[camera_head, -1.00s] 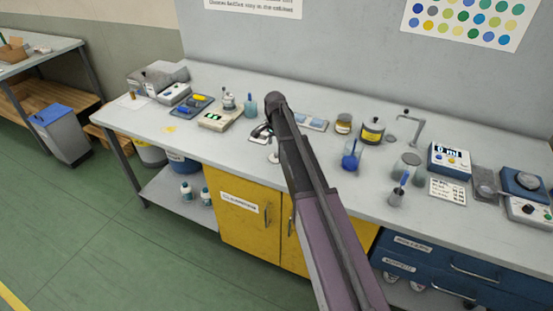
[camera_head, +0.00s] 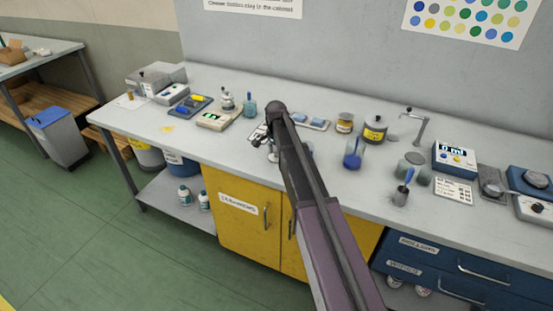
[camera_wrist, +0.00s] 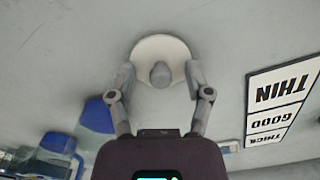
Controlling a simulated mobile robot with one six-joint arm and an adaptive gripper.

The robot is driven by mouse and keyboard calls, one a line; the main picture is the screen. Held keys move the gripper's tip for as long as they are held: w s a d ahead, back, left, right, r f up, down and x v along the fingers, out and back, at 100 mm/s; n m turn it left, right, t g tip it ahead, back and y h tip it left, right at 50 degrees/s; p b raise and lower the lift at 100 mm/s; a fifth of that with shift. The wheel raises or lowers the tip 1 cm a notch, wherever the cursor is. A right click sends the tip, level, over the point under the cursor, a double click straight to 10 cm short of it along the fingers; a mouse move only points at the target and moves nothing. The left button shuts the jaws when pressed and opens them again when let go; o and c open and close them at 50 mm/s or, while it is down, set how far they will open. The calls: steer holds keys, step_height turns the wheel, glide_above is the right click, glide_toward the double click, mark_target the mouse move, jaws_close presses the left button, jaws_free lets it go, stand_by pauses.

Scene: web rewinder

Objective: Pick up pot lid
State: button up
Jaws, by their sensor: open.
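The pot lid (camera_wrist: 148,49) is a pale, round disc with a grey rounded knob (camera_wrist: 160,74), lying on the grey bench in the wrist view. My gripper (camera_wrist: 159,70) is open, with one fingertip on each side of the lid in that view. The knob appears between the fingers, with a gap on both sides. How high the fingertips are above the bench is hard to tell. In the head view my gripper (camera_head: 263,133) is over the front middle of the bench, partly hidden by my arm, and the lid is barely visible there.
A blue beaker (camera_head: 353,158) and a pot with a yellow label (camera_head: 374,133) stand right of my arm. In the wrist view, a THIN/GOOD/THICK card (camera_wrist: 270,122) lies right and blue items (camera_wrist: 96,116) left.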

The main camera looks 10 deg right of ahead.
mark_target(276, 152)
steer(key=shift+c, duration=0.3)
steer(key=c, duration=0.8)
steer(key=shift+r, duration=0.15)
step_height(276, 152, up, 3)
steer(key=p, duration=0.3)
steer(key=shift+r+p, duration=0.2)
steer(key=shift+p, duration=0.15)
steer(key=s, duration=0.5)
steer(key=s+r+p, duration=0.1)
steer(key=s, duration=1)
steer(key=shift+d+r, duration=0.15)
steer(key=shift+d, duration=0.05)
steer(key=shift+w+d+r+p, duration=1.55)
steer(key=shift+w+d, duration=0.2)
steer(key=shift+w, duration=0.45)
steer(key=shift+w+d+r+p, duration=1.55)
steer(key=shift+w+d, duration=0.2)
steer(key=shift+w, duration=0.4)
steer(key=shift+w+d+r+p, duration=1.45)
steer(key=shift+w+d+p, duration=0.25)
steer(key=shift+w, duration=0.5)
